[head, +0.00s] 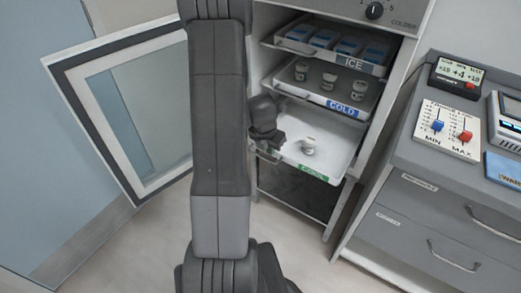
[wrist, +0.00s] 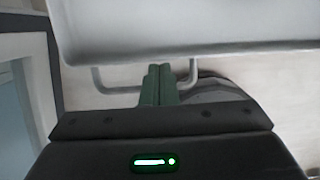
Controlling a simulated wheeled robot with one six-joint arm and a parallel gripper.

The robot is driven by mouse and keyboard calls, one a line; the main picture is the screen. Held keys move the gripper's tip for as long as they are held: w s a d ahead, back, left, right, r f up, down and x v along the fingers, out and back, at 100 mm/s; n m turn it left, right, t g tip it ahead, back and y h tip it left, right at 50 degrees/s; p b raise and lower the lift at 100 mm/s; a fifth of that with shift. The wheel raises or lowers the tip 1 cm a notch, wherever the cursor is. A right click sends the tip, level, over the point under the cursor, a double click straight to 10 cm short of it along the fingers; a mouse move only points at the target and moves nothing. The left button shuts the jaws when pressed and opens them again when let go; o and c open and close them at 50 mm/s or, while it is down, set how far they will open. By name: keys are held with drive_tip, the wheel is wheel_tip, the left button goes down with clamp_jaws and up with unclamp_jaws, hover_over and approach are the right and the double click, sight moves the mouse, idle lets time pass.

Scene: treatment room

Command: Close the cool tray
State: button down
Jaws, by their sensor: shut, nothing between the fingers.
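The cool tray (head: 335,152) is the white tray with a green label (head: 313,173), third from the top in the open cabinet. In the wrist view the tray's white front (wrist: 190,32) spans the top. My gripper's fingers (wrist: 159,70) are shut and empty, overlapping the middle of its handle (wrist: 112,90). I cannot tell whether they touch it.
Above are the ICE tray (head: 375,69) with blue packs and the COLD tray (head: 368,112) with several jars. The cabinet door (head: 168,185) stands open on the left. A grey drawer counter (head: 405,195) stands on the right. Bare floor (head: 300,255) lies in front.

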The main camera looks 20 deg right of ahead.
drive_tip(key=w+d+p, duration=0.2)
drive_tip(key=d+p, duration=0.1)
drive_tip(key=w+d+p, duration=0.2)
drive_tip(key=shift+w+r, duration=0.1)
drive_tip(key=shift+r, duration=0.15)
drive_tip(key=shift+w+d+f+p, duration=0.25)
drive_tip(key=shift+w+d+p, duration=0.25)
drive_tip(key=shift+d, duration=0.05)
